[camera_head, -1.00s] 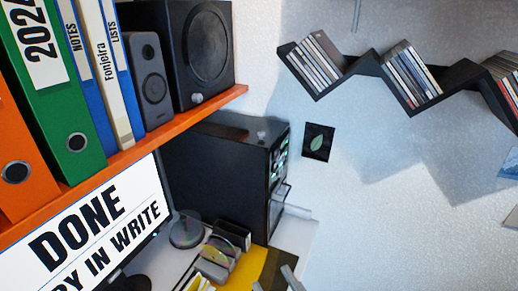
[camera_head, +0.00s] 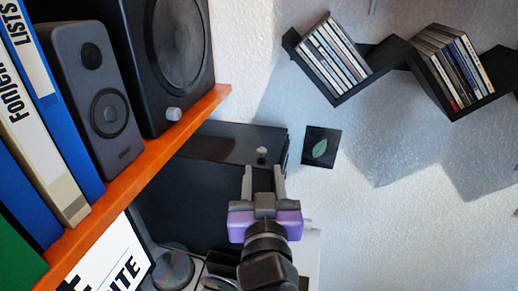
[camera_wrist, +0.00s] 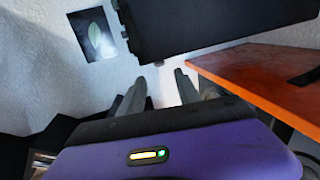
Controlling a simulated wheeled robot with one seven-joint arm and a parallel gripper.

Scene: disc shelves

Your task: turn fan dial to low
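A small grey knob (camera_head: 262,152), which looks like the fan dial, stands on top of the black computer case (camera_head: 235,142). Any markings on it are too small to read. My purple and grey gripper (camera_head: 263,172) shows in front of the case in the head view, fingers apart and empty, with the knob just beyond the fingertips. In the wrist view, which looks upside down, the case (camera_wrist: 215,25) is at the top, and the small knob (camera_wrist: 159,63) shows at its lower edge. It lies between the lines of my open fingers (camera_wrist: 160,78), apparently apart from them.
An orange shelf (camera_head: 150,160) with binders and speakers (camera_head: 92,95) runs along the left. The larger speaker (camera_head: 178,55) has its own silver knob (camera_head: 174,114). Zigzag disc shelves (camera_head: 385,55) hang on the right wall. Open space lies right of the case.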

